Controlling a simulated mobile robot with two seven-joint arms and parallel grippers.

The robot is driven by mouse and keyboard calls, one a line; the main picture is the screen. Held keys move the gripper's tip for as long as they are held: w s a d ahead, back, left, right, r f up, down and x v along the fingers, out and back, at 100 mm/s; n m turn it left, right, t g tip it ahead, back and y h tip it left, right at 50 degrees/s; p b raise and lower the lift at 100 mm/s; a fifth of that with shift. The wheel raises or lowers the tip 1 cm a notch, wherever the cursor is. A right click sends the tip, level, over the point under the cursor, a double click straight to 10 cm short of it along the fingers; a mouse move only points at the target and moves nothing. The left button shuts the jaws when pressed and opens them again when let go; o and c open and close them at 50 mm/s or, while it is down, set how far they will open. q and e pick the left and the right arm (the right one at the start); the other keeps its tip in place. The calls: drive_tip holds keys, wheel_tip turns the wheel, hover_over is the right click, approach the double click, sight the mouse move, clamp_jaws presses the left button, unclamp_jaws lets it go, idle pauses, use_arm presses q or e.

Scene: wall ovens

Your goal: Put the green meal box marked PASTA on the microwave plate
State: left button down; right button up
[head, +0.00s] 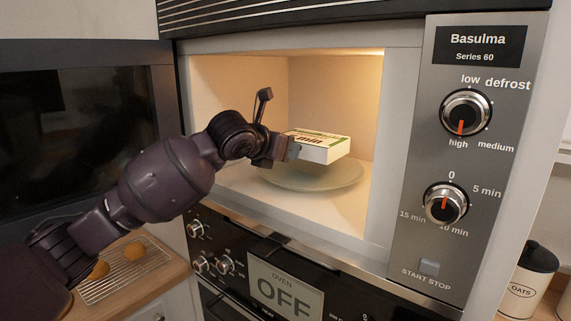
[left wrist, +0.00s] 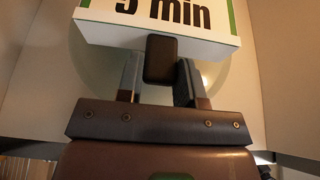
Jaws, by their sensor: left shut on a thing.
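The meal box (head: 322,148) is white with green edges and dark print, and the left wrist view shows "5 min" on its top face (left wrist: 165,14). The word PASTA cannot be read here. My left gripper (head: 291,149) is shut on the box's near left side and holds it inside the lit microwave; its fingers also show in the left wrist view (left wrist: 160,78). The box appears level and just above the round glass microwave plate (head: 290,182). I cannot tell whether it touches the plate. My right gripper is not in view.
The microwave's open door (head: 75,130) stands at the left. The control panel (head: 468,150) is at the right of the opening. Below is an oven with knobs and an OFF sign (head: 286,289). A wire rack (head: 125,268) with round baked items lies at lower left.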

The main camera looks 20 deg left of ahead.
sight(286, 180)
use_arm(q)
wheel_tip(286, 180, down, 3)
drive_tip(key=shift+d, duration=0.15)
drive_tip(key=shift+w+f+p, duration=0.2)
drive_tip(key=shift+f+p, duration=0.2)
drive_tip(key=shift+p, duration=0.1)
drive_tip(key=shift+f, duration=0.1)
drive_tip(key=c, duration=0.8)
unclamp_jaws()
drive_tip(key=b+v, duration=0.1)
drive_tip(key=v, duration=1.1)
drive_tip(key=shift+s+b, duration=0.1)
drive_tip(key=shift+b, duration=0.3)
